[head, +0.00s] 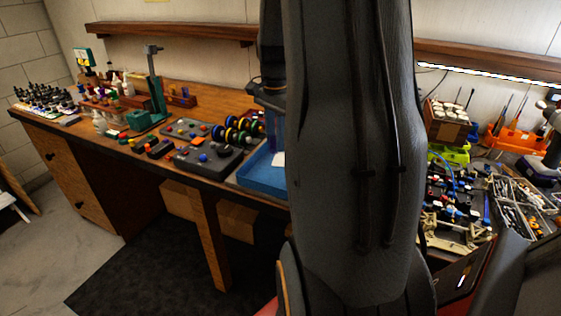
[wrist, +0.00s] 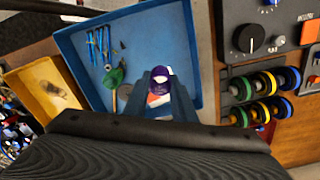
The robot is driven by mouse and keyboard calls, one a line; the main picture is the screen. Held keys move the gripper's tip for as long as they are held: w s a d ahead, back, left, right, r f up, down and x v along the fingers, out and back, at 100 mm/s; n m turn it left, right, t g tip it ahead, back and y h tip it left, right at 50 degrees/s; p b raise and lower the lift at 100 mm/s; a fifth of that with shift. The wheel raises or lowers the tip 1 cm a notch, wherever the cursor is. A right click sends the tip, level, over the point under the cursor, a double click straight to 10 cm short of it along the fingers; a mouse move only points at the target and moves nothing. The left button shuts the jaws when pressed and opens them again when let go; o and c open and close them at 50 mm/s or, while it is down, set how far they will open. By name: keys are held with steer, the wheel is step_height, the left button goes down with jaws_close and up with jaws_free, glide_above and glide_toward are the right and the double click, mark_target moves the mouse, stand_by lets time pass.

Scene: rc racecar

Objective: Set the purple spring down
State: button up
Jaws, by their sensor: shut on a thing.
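My gripper (wrist: 161,92) shows in the wrist view with its two dark blue-grey fingers closed on the purple spring (wrist: 160,75). The spring sits between the fingertips, above the blue tray (wrist: 191,20); I cannot tell whether it touches the tray floor.
The tray holds blue pieces (wrist: 98,45), a green tool (wrist: 114,78) and a white and orange item under the spring. A yellow tray (wrist: 48,88) lies left of it. Coloured wheels (wrist: 262,84) and a dark control box (wrist: 262,35) stand to the right.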

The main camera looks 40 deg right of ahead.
steer(key=shift+f+p, duration=0.7)
steer(key=shift+f, duration=2.4)
steer(key=shift+f, duration=0.15)
steer(key=o, duration=1)
step_height(320, 180, up, 12)
steer(key=b, duration=0.3)
steer(key=s+a+f+n, duration=0.3)
steer(key=a+n, duration=0.3)
steer(key=a, duration=0.3)
steer(key=s+a+f+n, duration=0.3)
steer(key=a+n, duration=0.3)
steer(key=a, duration=0.4)
steer(key=s+a+f+n+t, duration=0.1)
steer(key=s+a+f+n, duration=0.2)
steer(key=a+n, duration=0.3)
steer(key=a+f, duration=0.1)
steer(key=a, duration=0.3)
steer(key=shift+s+f, duration=0.2)
steer(key=shift+f, duration=0.2)
